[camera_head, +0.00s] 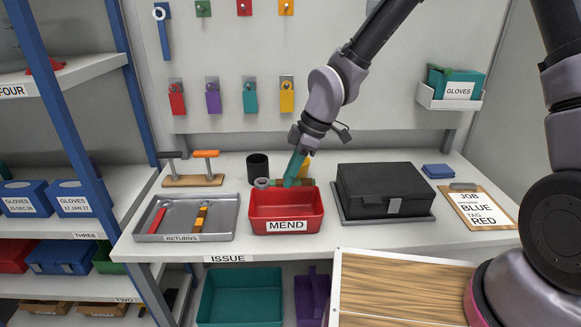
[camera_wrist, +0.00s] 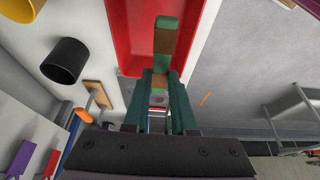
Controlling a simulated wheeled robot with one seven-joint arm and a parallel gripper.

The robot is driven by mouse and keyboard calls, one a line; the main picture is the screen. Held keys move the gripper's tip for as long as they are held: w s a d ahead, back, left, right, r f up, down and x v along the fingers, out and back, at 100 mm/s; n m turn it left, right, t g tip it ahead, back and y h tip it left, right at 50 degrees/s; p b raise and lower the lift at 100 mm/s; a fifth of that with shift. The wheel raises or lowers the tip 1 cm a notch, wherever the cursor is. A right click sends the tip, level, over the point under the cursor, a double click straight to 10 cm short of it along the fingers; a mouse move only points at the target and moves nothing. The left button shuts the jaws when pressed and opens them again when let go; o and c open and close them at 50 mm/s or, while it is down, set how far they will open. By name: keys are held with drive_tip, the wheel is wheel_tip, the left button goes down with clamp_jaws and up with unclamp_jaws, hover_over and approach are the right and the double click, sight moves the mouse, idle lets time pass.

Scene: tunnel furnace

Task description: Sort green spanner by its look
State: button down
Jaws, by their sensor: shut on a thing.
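My gripper (camera_head: 290,183) has teal fingers and is shut on the green spanner (camera_head: 312,183), above the back part of the red MEND bin (camera_head: 286,209). The spanner's grey ring end points left in the head view, and its handle passes between the fingers. In the wrist view the handle (camera_wrist: 165,40) shows green with brown patches, between my gripper's fingers (camera_wrist: 162,85) and over the red bin (camera_wrist: 138,40). The grey RETURNS tray (camera_head: 186,237) stands left of the bin and holds a red-handled spanner (camera_head: 156,220) and an orange-and-black tool (camera_head: 201,215).
A black cup (camera_head: 258,168) stands behind the bin, and a yellow object is partly hidden behind my gripper. A black case (camera_head: 385,190) stands to the right, with a clipboard (camera_head: 478,207) reading "JOB BLUE TAG RED" beyond it. A rack with orange-handled tool (camera_head: 206,154) stands behind the tray.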

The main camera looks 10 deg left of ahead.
drive_tip(key=shift+f, duration=5.9)
drive_tip(key=shift+c, duration=0.9)
unclamp_jaws()
